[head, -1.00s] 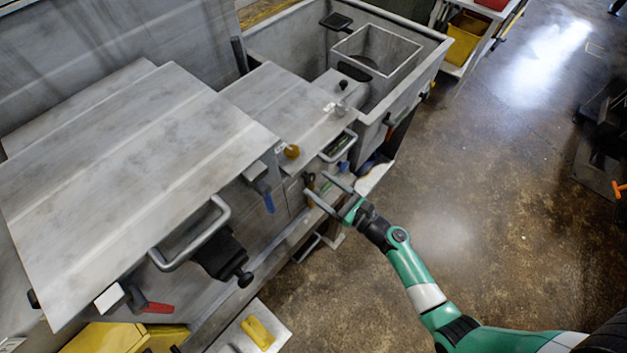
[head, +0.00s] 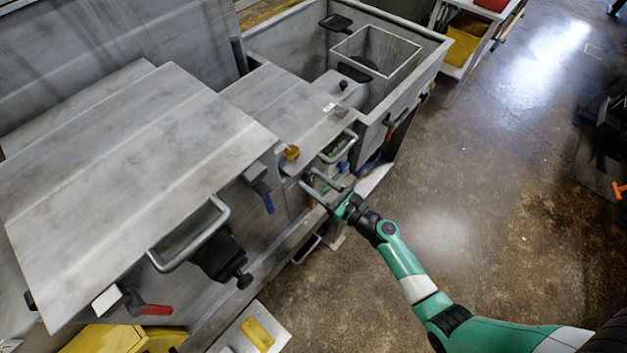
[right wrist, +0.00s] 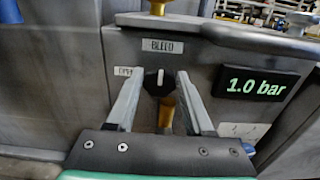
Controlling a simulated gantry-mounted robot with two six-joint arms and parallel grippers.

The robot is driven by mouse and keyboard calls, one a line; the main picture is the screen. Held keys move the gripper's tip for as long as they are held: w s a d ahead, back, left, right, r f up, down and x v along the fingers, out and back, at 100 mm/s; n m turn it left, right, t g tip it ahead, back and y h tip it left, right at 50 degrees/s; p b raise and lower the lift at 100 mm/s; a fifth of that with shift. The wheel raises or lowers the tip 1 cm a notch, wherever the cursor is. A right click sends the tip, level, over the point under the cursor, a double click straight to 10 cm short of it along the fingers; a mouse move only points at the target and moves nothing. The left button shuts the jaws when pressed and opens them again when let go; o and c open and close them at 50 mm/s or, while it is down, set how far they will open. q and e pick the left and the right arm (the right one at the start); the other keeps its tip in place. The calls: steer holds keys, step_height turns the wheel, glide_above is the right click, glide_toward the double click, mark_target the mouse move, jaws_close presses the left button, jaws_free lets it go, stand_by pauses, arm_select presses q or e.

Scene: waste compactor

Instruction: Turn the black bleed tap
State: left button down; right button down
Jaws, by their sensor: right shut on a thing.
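The black bleed tap (right wrist: 153,86) is on the grey panel under the BLEED label (right wrist: 162,46) in the right wrist view. Its white pointer mark stands upright. An OPEN label (right wrist: 125,71) is to its left, partly hidden by a finger. My right gripper (right wrist: 161,76) has one finger on each side of the tap and is shut on it. In the head view my right gripper (head: 308,177) is at the front of the machine, and the tap is hidden there. My left gripper is not in view.
A display (right wrist: 258,84) right of the tap reads 1.0 bar. A bar handle (right wrist: 270,38) juts out above the panel. The floor at right is clear nearby.

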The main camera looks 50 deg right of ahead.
steer(key=shift+n, duration=0.3)
steer(key=n+b, duration=0.1)
steer(key=n, duration=0.1)
steer(key=shift+f+n+b, duration=0.1)
steer(key=shift+n+b, duration=0.3)
steer(key=n+b, duration=0.2)
steer(key=n, duration=0.2)
steer(key=shift+a+n, duration=0.15)
steer(key=shift+n, duration=0.15)
steer(key=n+b, duration=0.2)
steer(key=n, duration=0.2)
steer(key=shift+f, duration=0.1)
steer(key=shift+n+b, duration=1.1)
steer(key=shift+n, duration=1.2)
steer(key=shift+c, duration=1.8)
jaws_free()
